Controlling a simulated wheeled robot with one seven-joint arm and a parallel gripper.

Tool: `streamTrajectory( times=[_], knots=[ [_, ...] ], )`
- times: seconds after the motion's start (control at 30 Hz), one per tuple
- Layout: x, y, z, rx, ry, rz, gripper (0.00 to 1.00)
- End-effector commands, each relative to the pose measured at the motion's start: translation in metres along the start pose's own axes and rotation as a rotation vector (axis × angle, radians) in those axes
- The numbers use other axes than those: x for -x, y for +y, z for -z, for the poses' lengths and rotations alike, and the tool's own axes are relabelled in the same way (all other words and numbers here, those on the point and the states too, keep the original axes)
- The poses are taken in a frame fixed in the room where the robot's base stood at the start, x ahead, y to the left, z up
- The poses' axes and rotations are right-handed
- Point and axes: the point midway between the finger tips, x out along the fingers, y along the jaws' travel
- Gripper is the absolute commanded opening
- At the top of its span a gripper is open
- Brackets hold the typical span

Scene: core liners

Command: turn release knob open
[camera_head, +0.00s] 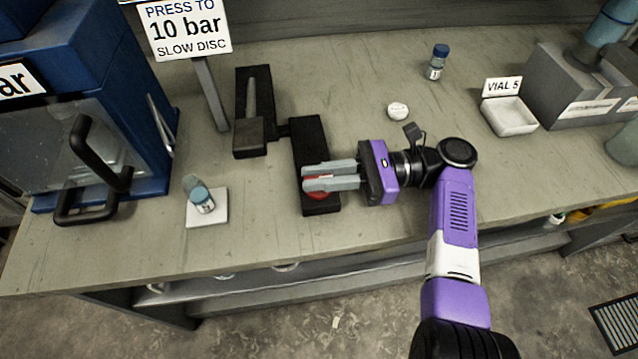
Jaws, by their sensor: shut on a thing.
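The release knob (317,194) is red and sits on the front end of a black block (312,145) on the bench. My gripper (306,177) comes from the right with its two grey fingers over the knob. The fingers are close together and shut on the knob, covering much of it. Only red slivers show between and below the fingers. The knob's turn angle cannot be made out.
A second black block with a lever (252,110) joins the knob's block at the left. A blue press (90,90) with a black handle is at far left. Another vial (436,62) and a white dish (510,117) stand right.

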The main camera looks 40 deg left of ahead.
Motion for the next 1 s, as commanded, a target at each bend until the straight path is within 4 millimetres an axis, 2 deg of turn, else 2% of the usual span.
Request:
streamTrajectory(
  times=[0.67,0.7,0.77,1.0],
  knots=[
    [-0.0013,0.0003,0.0,0.0,0.0,-0.058,0.0],
    [-0.0013,0.0003,0.0,0.0,0.001,-0.058,0.22],
    [-0.0013,0.0003,0.0,0.0,0.0,-0.058,0.34],
    [-0.0008,0.0002,0.0001,0.0,0.0,-0.056,0.36]
  ],
)
